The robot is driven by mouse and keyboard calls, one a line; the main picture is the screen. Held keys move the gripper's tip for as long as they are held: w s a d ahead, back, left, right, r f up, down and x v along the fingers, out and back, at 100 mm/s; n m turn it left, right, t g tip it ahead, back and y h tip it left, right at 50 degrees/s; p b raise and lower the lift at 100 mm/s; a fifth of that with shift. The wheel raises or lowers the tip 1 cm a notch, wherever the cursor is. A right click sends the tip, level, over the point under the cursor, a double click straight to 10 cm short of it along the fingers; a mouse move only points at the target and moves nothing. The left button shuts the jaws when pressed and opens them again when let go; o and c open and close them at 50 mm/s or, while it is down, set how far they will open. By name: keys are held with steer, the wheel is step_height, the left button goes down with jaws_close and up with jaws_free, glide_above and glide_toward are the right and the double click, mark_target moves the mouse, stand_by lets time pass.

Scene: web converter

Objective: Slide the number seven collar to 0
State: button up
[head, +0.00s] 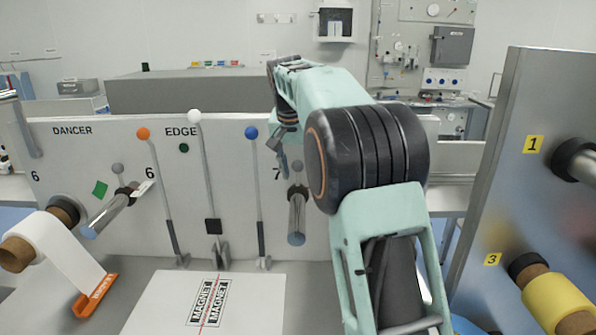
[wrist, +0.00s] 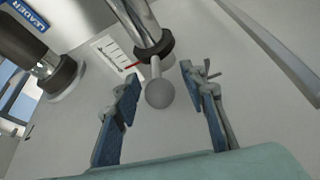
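The number seven shaft (head: 297,222) sticks out of the grey panel near the 7 mark, partly behind my arm. In the wrist view its black collar (wrist: 154,48) sits around the metal shaft, with a short stalk ending in a grey ball (wrist: 160,94). A red pointer reaches from the collar towards a white scale card (wrist: 117,56); its numbers are too small to read. My gripper (wrist: 160,76) is open, its blue-padded fingers on either side of the stalk and ball, with visible gaps. In the head view my gripper (head: 283,158) is partly hidden by my arm.
The number six shaft (head: 108,215) has a similar collar at left. Levers with orange (head: 143,134), white (head: 194,116) and blue (head: 251,133) knobs stand before the panel, left of my gripper. A metal plate (head: 520,130) with rollers stands at right.

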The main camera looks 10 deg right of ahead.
steer(key=v, duration=1.2)
